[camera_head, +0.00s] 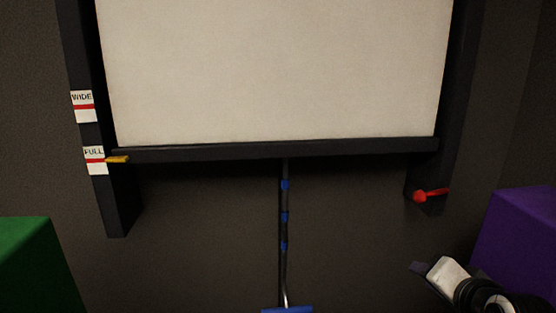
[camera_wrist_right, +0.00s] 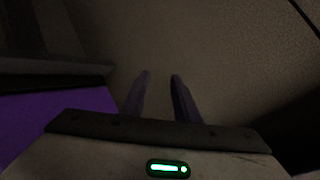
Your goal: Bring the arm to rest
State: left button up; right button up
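My right gripper (camera_head: 419,267) is at the lower right of the head view, in front of the dark wall and left of the purple block. In the right wrist view its two fingers (camera_wrist_right: 160,77) stand apart with nothing between them, so it is open and empty. It touches nothing that I can see. My left gripper is not in the head view.
A pale screen (camera_head: 275,70) hangs in a dark frame. A yellow pointer (camera_head: 118,159) sits level with the red line of the FULL label (camera_head: 95,168); a WIDE label (camera_head: 83,98) is above. A blue-banded rod (camera_head: 284,230), red knob (camera_head: 420,196), purple block (camera_head: 520,240) and green block (camera_head: 35,265) also show.

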jog(key=s+a+f+n, duration=0.1)
jog(key=s+f+n, duration=0.1)
jog(key=f, duration=0.4)
jog(key=s+a+f+n, duration=0.2)
jog(key=f, duration=0.4)
jog(key=s+a+f+n+g+y, duration=0.1)
jog(key=s+a+f+n, duration=0.2)
jog(key=s+f, duration=0.7)
jog(key=s+a+f+n+g+y, duration=0.2)
jog(key=s+a+f+n, duration=0.2)
jog(key=s+a+f, duration=0.3)
jog(key=s+f, duration=0.3)
jog(key=s, duration=0.2)
jog(key=shift+s+a+f+n, duration=0.2)
jog(key=shift+f+n, duration=0.1)
jog(key=shift+f, duration=0.1)
jog(key=shift+d, duration=0.1)
